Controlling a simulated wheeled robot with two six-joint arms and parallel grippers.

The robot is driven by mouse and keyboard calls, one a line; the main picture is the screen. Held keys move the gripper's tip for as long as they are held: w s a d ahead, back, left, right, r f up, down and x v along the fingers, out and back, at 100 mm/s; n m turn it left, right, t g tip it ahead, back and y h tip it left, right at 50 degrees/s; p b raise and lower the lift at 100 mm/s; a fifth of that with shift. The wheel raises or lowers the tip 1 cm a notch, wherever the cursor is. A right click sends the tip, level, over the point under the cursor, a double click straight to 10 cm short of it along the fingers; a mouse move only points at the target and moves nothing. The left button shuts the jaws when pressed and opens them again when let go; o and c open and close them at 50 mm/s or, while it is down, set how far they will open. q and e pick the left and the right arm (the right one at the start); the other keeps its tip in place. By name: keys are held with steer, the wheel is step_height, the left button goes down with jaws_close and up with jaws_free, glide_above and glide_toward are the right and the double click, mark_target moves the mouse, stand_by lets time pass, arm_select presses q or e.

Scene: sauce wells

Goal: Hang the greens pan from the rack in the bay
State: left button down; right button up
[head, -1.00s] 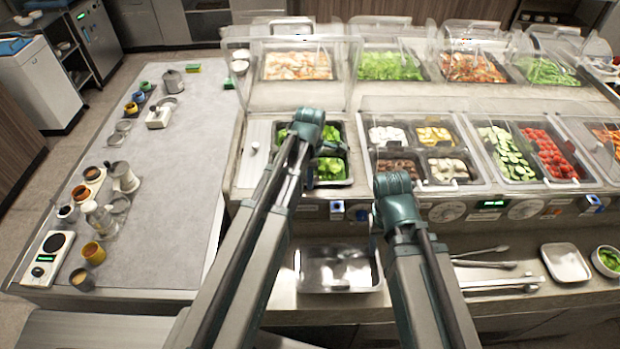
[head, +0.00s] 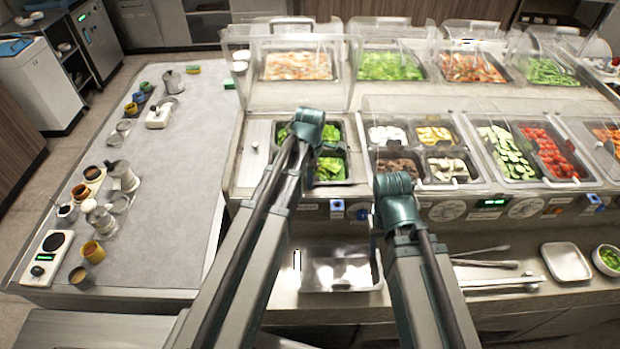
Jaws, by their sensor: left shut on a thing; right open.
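My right gripper (head: 376,222) is open in front of the counter, mostly hidden behind my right arm. I cannot clearly make out the rack. A shiny metal tray or bay (head: 340,276) lies on the lower shelf between my arms.
A pale lidded section (head: 256,150) is left of the greens. Bins of vegetables under clear guards fill the counter to the right and back. Tongs (head: 485,263) and a white dish (head: 566,262) lie on the lower right shelf. The grey left table (head: 180,220) has a clear middle.

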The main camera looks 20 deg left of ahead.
arm_select(q)
steer(key=c, duration=0.7)
jaws_free()
steer(key=shift+s+d+f, duration=0.15)
steer(key=shift+s+f, duration=0.1)
steer(key=shift+s, duration=0.2)
steer(key=shift+w+r+p, duration=0.25)
steer(key=shift+r+p, duration=0.35)
steer(key=shift+p, duration=0.2)
step_height(320, 180, up, 13)
steer(key=p, duration=1.3)
steer(key=shift+s+r, duration=0.1)
steer(key=shift+s, duration=0.05)
